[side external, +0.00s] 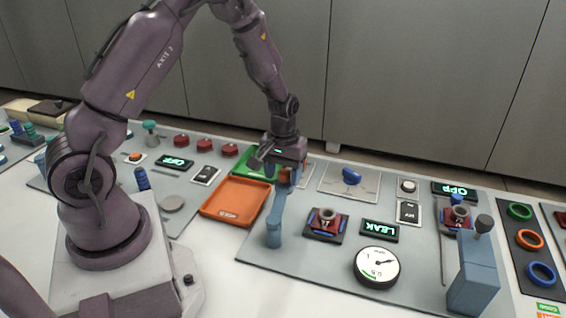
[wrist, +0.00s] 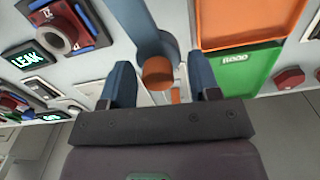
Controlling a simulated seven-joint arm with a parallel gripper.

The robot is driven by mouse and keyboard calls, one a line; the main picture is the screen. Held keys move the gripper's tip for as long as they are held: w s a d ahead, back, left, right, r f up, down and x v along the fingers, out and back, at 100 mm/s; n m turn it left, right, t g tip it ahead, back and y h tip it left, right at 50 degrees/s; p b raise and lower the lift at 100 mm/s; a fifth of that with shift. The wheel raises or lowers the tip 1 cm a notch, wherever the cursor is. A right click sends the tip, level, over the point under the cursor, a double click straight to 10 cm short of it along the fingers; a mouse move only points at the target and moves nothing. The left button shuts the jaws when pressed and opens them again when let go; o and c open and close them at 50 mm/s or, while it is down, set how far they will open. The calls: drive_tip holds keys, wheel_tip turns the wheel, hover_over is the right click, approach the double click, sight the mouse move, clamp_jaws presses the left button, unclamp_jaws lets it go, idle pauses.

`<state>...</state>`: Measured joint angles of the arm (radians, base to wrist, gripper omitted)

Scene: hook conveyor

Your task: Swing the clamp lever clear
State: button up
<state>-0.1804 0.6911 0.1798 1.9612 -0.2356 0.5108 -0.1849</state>
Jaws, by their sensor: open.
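The clamp lever (side external: 281,207) is a blue arm on an upright blue post, with an orange knob at its upper end. In the wrist view the orange knob (wrist: 158,72) sits between the two blue fingers of my gripper (wrist: 158,64), with the lever's blue bar (wrist: 136,18) running away towards the top edge. My gripper (side external: 286,174) is open around the knob, with a visible gap on each side. In the side view my gripper partly hides the knob. A dark fixture (side external: 326,223) with a red part and a grey ring stands right of the lever.
An orange tray (side external: 236,200) and a green tray (side external: 247,160) lie left of the lever. A LEAK display (side external: 379,230) and a round gauge (side external: 376,267) are to the right. A tall blue block (side external: 474,275) stands further right.

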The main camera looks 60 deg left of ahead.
wheel_tip(320, 180, up, 13)
idle(0.3)
drive_tip(key=shift+f, duration=0.1)
drive_tip(key=s+d+r+m+t, duration=0.5)
drive_tip(key=s+d+r+m, duration=0.3)
drive_tip(key=s+d+r, duration=0.4)
drive_tip(key=s+r, duration=0.2)
drive_tip(key=s, duration=0.2)
drive_tip(key=shift+t, duration=0.3)
